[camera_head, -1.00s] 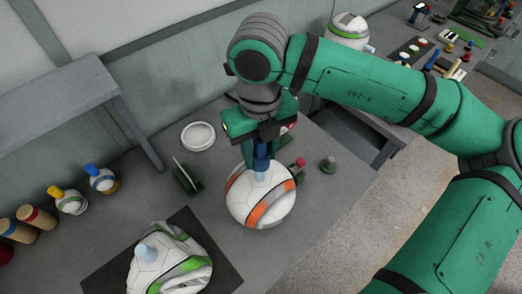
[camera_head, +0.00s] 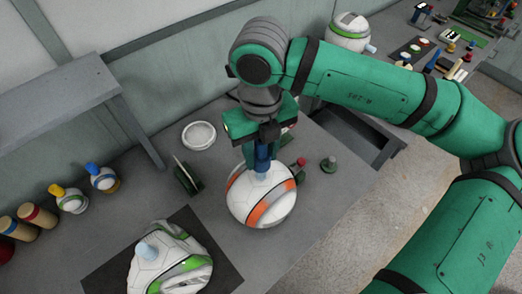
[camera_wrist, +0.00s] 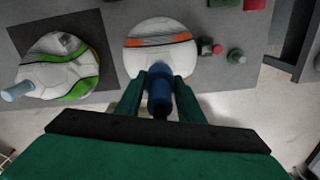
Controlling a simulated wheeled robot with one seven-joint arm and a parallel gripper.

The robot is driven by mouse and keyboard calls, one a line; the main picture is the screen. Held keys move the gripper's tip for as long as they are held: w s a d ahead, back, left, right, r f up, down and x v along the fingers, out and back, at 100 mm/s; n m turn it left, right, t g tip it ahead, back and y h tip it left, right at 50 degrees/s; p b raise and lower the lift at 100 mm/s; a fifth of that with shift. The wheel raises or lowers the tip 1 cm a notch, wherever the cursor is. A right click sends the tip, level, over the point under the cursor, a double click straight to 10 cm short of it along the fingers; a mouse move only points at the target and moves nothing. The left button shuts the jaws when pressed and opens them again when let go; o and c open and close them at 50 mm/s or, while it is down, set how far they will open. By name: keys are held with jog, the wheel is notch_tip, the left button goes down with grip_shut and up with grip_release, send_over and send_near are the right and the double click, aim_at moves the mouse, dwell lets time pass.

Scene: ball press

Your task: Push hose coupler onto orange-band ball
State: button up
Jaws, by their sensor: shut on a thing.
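The orange-band ball (camera_head: 259,203), white with orange and dark bands, sits on the grey bench under my gripper. It also shows in the wrist view (camera_wrist: 135,52). A pale blue stem (camera_head: 261,171) stands up from its top. My gripper (camera_head: 262,152) points down above the ball and is shut on the blue hose coupler (camera_head: 262,158). The coupler also shows between the fingers in the wrist view (camera_wrist: 160,95). Its lower end is at the pale stem. I cannot tell how far it sits over the stem.
A green-band ball (camera_head: 170,262) with a pale stem lies on a dark mat (camera_head: 221,270) at front left. A white ring dish (camera_head: 198,135), a green stand (camera_head: 187,178) and small red and green knobs (camera_head: 328,165) are near the orange-band ball. Bottles and cylinders (camera_head: 37,217) stand at left.

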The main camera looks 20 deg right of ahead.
aim_at(261, 163)
jog(key=shift+f, duration=1.75)
jog(key=o, duration=1.2)
jog(key=shift+o, duration=0.2)
notch_tip(261, 163, up, 11)
jog(key=shift+f, duration=0.1)
